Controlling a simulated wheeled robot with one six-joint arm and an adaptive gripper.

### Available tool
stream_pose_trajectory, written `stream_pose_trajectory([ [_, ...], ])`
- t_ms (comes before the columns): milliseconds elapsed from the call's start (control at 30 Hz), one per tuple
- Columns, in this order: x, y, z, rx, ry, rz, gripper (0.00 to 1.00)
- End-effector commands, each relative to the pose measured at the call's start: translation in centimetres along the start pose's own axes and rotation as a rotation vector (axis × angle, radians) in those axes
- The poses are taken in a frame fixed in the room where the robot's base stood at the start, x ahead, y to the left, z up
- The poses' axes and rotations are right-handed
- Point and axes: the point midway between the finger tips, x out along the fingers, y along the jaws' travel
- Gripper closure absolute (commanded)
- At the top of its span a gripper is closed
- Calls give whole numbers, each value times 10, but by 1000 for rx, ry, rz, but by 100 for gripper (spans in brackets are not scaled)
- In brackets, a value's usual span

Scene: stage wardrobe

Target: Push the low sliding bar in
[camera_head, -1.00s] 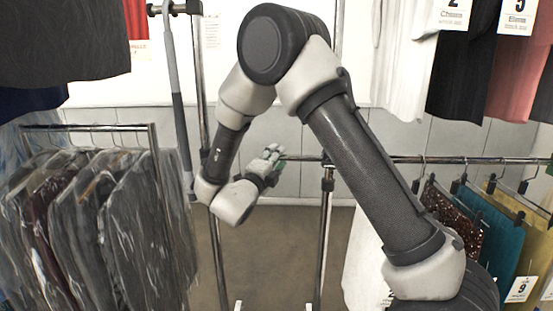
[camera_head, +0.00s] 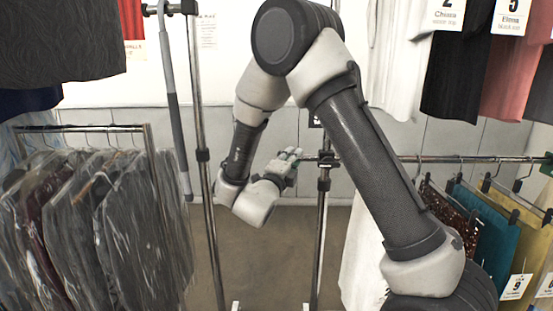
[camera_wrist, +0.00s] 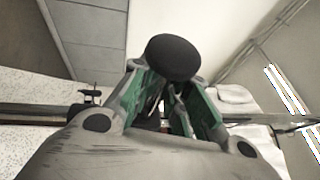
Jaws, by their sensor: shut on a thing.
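The low sliding bar (camera_head: 310,159) runs level across the head view, through a clamp on a thin upright post (camera_head: 323,190) and on to the right. A short stub of it sticks out left of that post. My gripper (camera_head: 291,156) is at this left end, close to the post. In the wrist view my gripper's green-padded fingers (camera_wrist: 173,100) are closed around a round black end piece (camera_wrist: 173,58), which seems to be the bar's end. A dark stretch of bar (camera_wrist: 35,114) also shows behind the fingers. The exact contact is partly hidden.
A taller post (camera_head: 203,155) stands left of my gripper. A rack of plastic-covered dark garments (camera_head: 125,230) fills the left. Skirts on hangers (camera_head: 490,235) hang from the bar's right part, with shirts (camera_head: 455,80) above. Open floor (camera_head: 265,260) lies between the posts.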

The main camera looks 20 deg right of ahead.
Motion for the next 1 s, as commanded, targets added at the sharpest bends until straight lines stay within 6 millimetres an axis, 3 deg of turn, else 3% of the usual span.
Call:
stream_pose_trajectory([
  [100,8,0,-21,-2,2,2,100],
  [200,11,0,-28,-1,2,2,100],
  [500,11,1,-29,-1,1,3,100],
  [533,11,1,-29,-1,1,3,77],
  [633,11,1,-29,-1,0,3,60],
  [1000,7,0,-28,0,-2,2,60],
])
